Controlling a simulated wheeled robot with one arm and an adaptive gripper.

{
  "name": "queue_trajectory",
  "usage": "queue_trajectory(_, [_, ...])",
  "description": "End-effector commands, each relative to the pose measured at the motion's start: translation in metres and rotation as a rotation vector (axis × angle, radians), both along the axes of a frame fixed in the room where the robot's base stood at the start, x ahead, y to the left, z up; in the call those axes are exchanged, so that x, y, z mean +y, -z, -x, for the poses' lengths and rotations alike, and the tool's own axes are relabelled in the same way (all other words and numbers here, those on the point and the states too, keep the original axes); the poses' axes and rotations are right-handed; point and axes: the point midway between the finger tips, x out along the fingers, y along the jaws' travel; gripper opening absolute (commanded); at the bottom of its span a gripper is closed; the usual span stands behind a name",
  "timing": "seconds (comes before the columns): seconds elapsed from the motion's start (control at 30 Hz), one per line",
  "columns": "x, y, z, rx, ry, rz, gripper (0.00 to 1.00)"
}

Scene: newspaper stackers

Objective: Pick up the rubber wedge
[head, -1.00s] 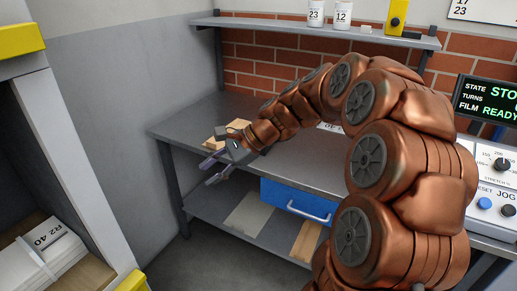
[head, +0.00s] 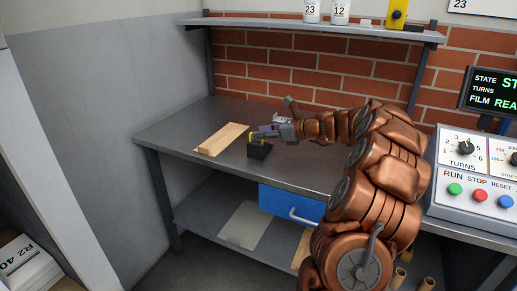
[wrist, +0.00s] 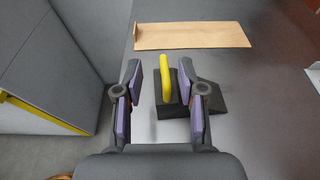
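The rubber wedge (head: 260,152) is a black block with a yellow handle, standing on the grey workbench (head: 180,148) near its front edge. In the wrist view the black wedge (wrist: 212,103) shows partly behind the right finger, and its yellow handle (wrist: 165,72) stands up between the two fingers. My gripper (head: 268,134) is at the handle, reaching in from the right in the head view. In the wrist view my gripper (wrist: 162,92) is open, with a gap between the handle and each purple finger pad.
A flat tan board (head: 222,139) lies left of the wedge. A shelf (head: 300,27) with white containers runs along the brick wall above. A control panel (head: 480,185) stands at the right. A blue drawer (head: 285,204) hangs under the bench.

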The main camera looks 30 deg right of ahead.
Motion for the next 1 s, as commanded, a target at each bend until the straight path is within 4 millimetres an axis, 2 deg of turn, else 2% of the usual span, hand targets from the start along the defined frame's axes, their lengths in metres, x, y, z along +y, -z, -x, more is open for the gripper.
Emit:
queue_trajectory(0.33, [0.016, 0.020, -0.034, 0.004, -0.005, -0.001, 0.39])
queue_trajectory(0.5, [0.025, 0.023, -0.048, 0.002, -0.005, 0.002, 0.39])
queue_trajectory(0.8, [0.026, 0.023, -0.050, 0.000, -0.003, 0.001, 0.39])
queue_trajectory(1.0, [0.025, 0.023, -0.050, 0.001, -0.003, 0.002, 0.19])
